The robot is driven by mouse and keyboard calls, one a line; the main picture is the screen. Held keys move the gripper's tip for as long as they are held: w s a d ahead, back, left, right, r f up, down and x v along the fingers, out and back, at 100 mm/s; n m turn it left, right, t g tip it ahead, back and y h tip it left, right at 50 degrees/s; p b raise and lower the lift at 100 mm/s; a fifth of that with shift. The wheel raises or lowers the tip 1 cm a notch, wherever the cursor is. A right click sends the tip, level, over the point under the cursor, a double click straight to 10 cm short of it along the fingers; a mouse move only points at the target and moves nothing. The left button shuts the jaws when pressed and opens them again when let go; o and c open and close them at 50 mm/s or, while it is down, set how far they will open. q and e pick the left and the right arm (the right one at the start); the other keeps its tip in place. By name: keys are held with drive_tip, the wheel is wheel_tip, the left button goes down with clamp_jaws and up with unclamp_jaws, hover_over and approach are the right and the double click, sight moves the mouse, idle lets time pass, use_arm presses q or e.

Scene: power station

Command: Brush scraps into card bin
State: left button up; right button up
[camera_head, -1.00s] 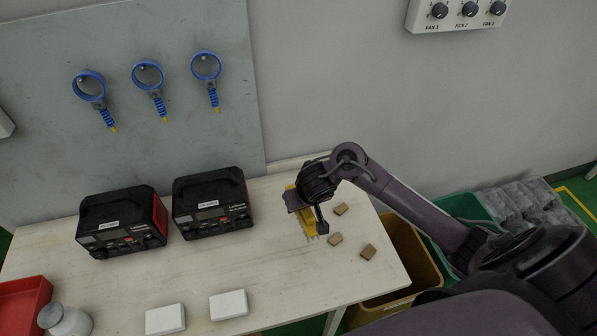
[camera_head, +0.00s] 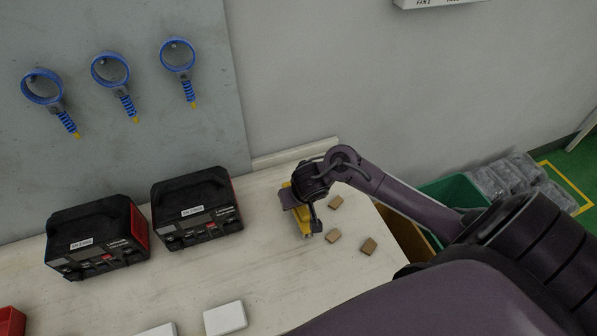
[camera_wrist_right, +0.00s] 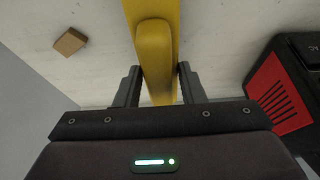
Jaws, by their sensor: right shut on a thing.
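My right gripper (camera_head: 301,203) is over the right part of the table. It is shut on the yellow brush (camera_head: 302,219), and in the right wrist view the brush's yellow handle (camera_wrist_right: 157,60) sits between the two fingers (camera_wrist_right: 158,85). Three small brown card scraps lie on the table just right of the brush: a far one (camera_head: 336,202), a middle one (camera_head: 333,236) and a near one (camera_head: 369,245). One scrap (camera_wrist_right: 70,42) shows in the right wrist view. The yellow-brown card bin (camera_head: 402,232) stands beyond the table's right edge, partly hidden by my right arm. My left gripper is out of view.
Two black and red battery units (camera_head: 97,238) (camera_head: 197,208) stand left on the table (camera_head: 270,270). White blocks (camera_head: 225,318) lie at the front. A green bin (camera_head: 455,193) holds a place beside the card bin. Blue ring tools (camera_head: 112,70) hang on the wall panel.

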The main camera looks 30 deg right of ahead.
drive_tip(key=shift+s+f, duration=0.1)
drive_tip(key=shift+f, duration=0.2)
drive_tip(key=shift+d, duration=0.1)
